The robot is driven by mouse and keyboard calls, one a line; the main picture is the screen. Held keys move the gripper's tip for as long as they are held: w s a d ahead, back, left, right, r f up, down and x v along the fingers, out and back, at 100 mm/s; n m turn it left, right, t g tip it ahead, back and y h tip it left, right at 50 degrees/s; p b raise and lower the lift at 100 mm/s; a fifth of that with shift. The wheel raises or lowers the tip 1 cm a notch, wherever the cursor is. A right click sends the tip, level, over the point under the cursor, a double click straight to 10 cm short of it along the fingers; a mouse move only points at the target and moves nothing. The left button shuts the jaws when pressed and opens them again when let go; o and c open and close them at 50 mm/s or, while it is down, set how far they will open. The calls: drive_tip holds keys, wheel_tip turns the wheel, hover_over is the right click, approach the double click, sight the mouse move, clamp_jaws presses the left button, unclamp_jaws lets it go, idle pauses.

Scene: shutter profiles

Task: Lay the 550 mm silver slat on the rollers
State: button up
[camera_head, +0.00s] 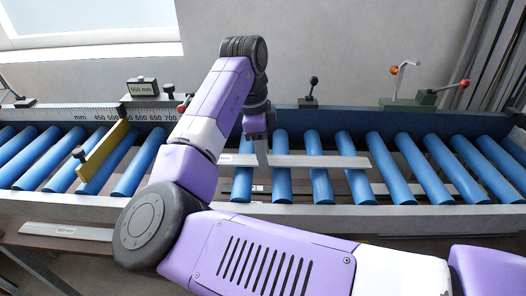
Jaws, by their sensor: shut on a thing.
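A silver slat (320,161) lies level across several blue rollers (312,181) right of centre. I cannot tell whether it rests on them or is just above them. My gripper (261,155) is shut on this slat near its left part, reaching down from above. The slat's left end is partly hidden behind my arm. A small label shows by the gripper, too small to read. A second silver slat (66,231) lies on the brown surface in front of the conveyor at the left, its right end hidden by my arm.
A yellow stop plate (103,150) stands across the rollers at the left, under a millimetre scale (75,115). A display (142,86) reads what looks like 550 mm. Clamps with red knobs (464,84) stand on the back rail. Rollers at the far right are bare.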

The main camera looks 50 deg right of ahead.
drive_tip(key=shift+f, duration=0.35)
drive_tip(key=o, duration=1.4)
drive_tip(key=shift+o, duration=0.2)
drive_tip(key=r, duration=0.5)
drive_tip(key=w+r+b, duration=0.1)
drive_tip(key=r, duration=0.1)
drive_tip(key=shift+a+r, duration=0.35)
